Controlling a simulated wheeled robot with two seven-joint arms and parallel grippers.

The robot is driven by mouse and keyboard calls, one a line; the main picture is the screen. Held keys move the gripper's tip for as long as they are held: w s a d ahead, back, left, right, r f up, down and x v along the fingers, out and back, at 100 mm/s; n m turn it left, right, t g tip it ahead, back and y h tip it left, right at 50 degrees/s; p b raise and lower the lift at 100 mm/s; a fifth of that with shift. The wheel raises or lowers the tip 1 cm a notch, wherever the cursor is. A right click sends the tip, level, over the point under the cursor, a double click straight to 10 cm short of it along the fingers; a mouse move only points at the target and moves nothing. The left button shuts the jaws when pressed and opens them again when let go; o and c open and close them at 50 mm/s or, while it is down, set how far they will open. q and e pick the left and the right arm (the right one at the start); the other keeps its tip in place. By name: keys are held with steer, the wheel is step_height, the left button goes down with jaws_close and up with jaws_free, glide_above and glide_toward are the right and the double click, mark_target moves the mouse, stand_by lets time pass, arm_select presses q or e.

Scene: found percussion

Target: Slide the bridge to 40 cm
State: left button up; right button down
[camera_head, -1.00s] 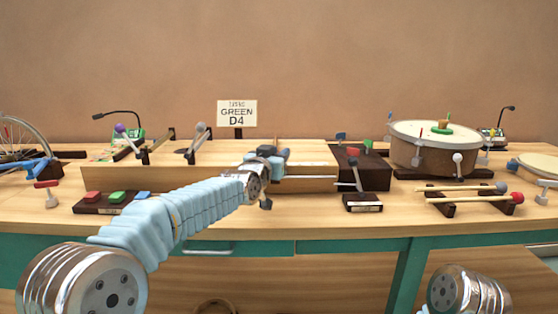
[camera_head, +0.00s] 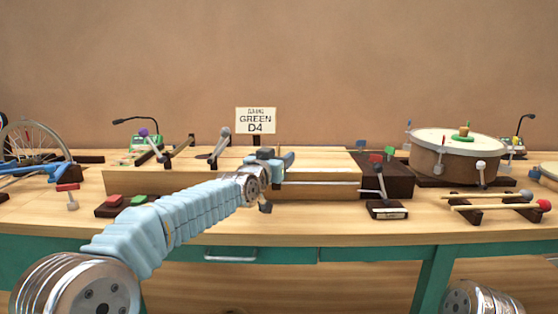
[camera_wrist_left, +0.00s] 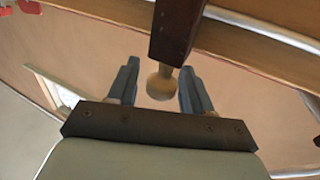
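The long wooden string box (camera_head: 325,172) lies along the bench in the head view. My left gripper (camera_head: 284,164) is over its front middle, with blue fingers toward the box. In the left wrist view, the gripper (camera_wrist_left: 160,90) is open, one finger on each side of a round wooden knob (camera_wrist_left: 160,84). The knob sits at the end of a dark wooden bar (camera_wrist_left: 176,30), which looks like the bridge. Small gaps show between knob and fingers. In the head view I cannot make out the bridge clearly behind the gripper. My right gripper is out of view.
A sign (camera_head: 255,121) reading GREEN D4 stands behind the box. A dark block (camera_head: 387,180) adjoins the box's right end. A drum (camera_head: 455,160) and mallets (camera_head: 500,203) are farther right. Colored buttons (camera_head: 139,200) lie at front left, partly behind my left arm.

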arm_select(q)
steer(key=shift+f, duration=0.2)
steer(key=shift+s, duration=0.1)
steer(key=b+v, duration=0.2)
steer(key=v, duration=1.1)
steer(key=shift+s+a, duration=0.15)
steer(key=shift+s, duration=0.1)
